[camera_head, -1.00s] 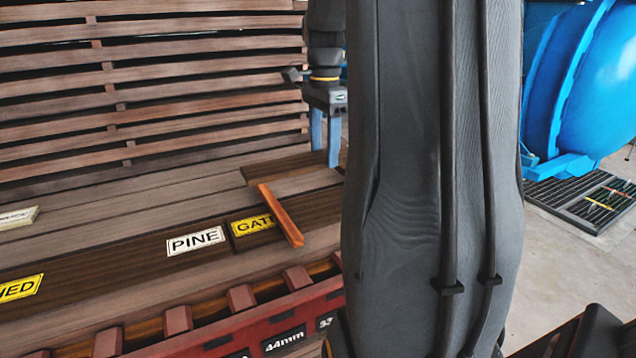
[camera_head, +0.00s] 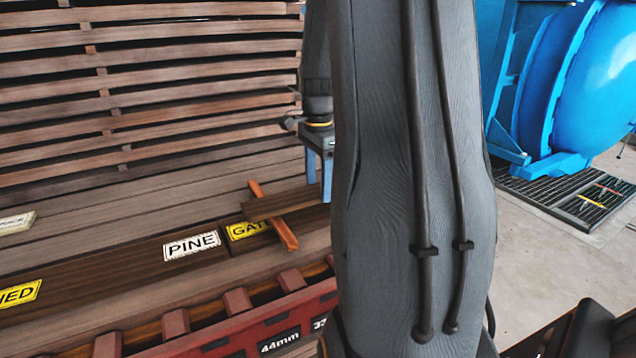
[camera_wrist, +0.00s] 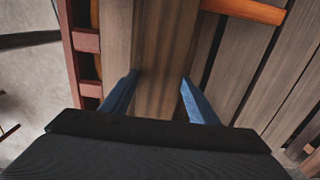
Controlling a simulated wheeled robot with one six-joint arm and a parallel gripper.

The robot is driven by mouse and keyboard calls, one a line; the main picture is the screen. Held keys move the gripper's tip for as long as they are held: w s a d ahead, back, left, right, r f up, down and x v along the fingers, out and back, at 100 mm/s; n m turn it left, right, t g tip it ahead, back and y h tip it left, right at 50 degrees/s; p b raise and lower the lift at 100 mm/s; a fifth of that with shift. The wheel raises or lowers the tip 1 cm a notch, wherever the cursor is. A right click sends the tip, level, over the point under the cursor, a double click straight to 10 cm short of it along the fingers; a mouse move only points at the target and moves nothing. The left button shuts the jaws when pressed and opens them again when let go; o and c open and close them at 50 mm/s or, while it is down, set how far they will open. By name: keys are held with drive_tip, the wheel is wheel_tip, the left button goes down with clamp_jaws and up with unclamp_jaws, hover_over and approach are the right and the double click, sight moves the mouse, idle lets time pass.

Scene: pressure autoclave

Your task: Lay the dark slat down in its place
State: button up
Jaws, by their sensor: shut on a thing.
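The dark slat (camera_head: 302,201) is a flat brown board held by my gripper (camera_head: 319,172), whose blue fingers show behind my arm link in the head view. The slat's left end crosses the orange stick near the yellow GATE label. In the wrist view the slat (camera_wrist: 165,60) runs away between the two blue fingers of my gripper (camera_wrist: 158,90). I cannot tell whether the slat touches the boards beneath. My arm hides its right end in the head view.
The orange stick (camera_head: 286,236) lies across the boards beside the PINE label (camera_head: 192,245) and yellow GATE label (camera_head: 247,230). A red slotted rack (camera_head: 240,328) runs along the front. A slatted wooden back (camera_head: 150,90) rises behind. A blue vessel (camera_head: 590,85) stands right.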

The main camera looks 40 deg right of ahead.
sight(318, 190)
drive_tip(key=shift+f, duration=0.55)
drive_tip(key=o, duration=1.4)
wheel_tip(318, 190, up, 13)
drive_tip(key=b, duration=0.2)
drive_tip(key=shift+r+b, duration=0.1)
drive_tip(key=shift+b, duration=0.3)
